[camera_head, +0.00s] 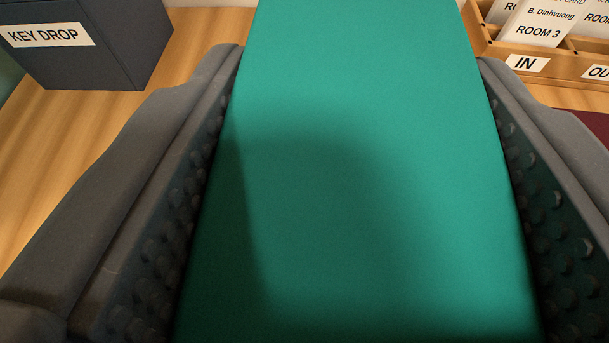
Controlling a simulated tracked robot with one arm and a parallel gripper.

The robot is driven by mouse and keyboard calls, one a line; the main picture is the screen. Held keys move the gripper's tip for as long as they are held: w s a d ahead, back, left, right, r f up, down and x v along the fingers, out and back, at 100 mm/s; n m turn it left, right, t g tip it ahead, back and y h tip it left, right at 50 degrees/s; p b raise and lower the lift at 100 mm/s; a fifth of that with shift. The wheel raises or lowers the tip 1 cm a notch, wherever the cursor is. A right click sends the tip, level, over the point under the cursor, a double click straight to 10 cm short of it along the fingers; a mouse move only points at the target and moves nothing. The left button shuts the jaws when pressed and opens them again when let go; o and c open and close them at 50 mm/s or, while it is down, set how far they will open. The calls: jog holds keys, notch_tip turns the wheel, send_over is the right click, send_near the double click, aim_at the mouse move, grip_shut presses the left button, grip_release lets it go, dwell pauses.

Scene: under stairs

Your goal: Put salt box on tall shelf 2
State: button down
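A large plain teal-green box (355,180) fills the middle of the view, very close to the camera. No label shows on this face, so I cannot read whether it is the salt box. My gripper (361,58) has one dark grey studded finger along the box's left side and one along its right. Both fingers lie against the sides with no clear gap, so it looks shut on the box. The box's lower end and its top edge run out of the frame. Tall shelf 2 is not in view.
A light wooden surface (195,40) lies beyond and to the left. A dark box marked KEY DROP (95,45) stands at the upper left. A wooden IN/OUT tray (560,75) with room cards (535,25) is at the upper right. A dark red patch shows at the right edge.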

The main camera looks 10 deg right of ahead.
aim_at(224, 224)
jog(key=s+b, duration=0.4)
jog(key=s, duration=0.1)
jog(key=w+f, duration=0.2)
jog(key=w, duration=0.5)
jog(key=w+f, duration=0.3)
jog(key=w, duration=0.5)
jog(key=shift+w+f, duration=0.3)
jog(key=shift+f, duration=0.05)
jog(key=c, duration=0.6)
grip_release()
jog(key=v, duration=1.1)
jog(key=shift+s+a+r, duration=0.1)
jog(key=shift+s, duration=0.4)
